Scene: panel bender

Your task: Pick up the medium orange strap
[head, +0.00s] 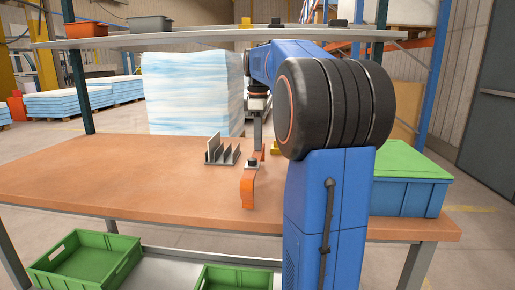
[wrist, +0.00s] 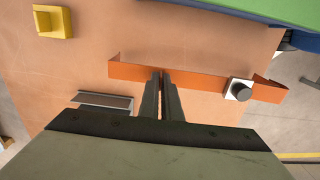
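A long orange strap (wrist: 202,83) with bent ends lies across the wrist view. A white square plate with a black knob (wrist: 240,89) sits on it toward its right end. No other strap shows clearly.
A grey bracket rack (head: 222,152) stands left of the strap on the wooden bench (head: 120,175). A yellow block (wrist: 52,21) is at the upper left of the wrist view. A blue bin with a green lid (head: 408,188) stands right. A shelf (head: 200,40) spans overhead. The bench's left is clear.

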